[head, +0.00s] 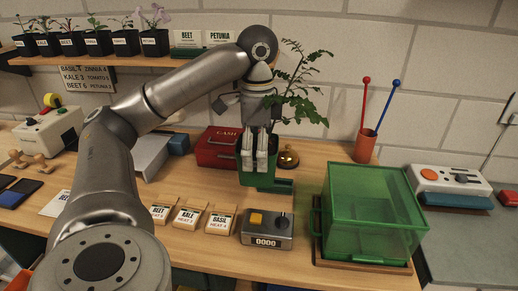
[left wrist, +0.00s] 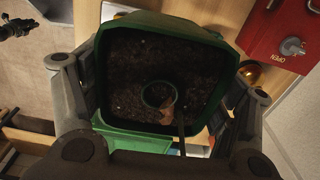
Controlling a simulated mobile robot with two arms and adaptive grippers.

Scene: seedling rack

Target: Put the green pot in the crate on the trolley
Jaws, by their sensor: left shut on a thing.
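The green pot (head: 245,160) holds a leafy plant (head: 300,85) and is upright above the wooden counter. My left gripper (head: 262,152) comes down on it from above and is shut on it, hiding much of its near side. In the left wrist view the pot (left wrist: 140,30) lies between the two fingers, with dark soil and a stem inside. I cannot tell how far its base is above the counter. No trolley or crate can be made out with certainty.
A clear green box (head: 370,205) stands on the counter at right. A red cash box (head: 214,148) and brass bell (head: 288,158) are close beside the pot. An orange holder (head: 366,146) stands behind.

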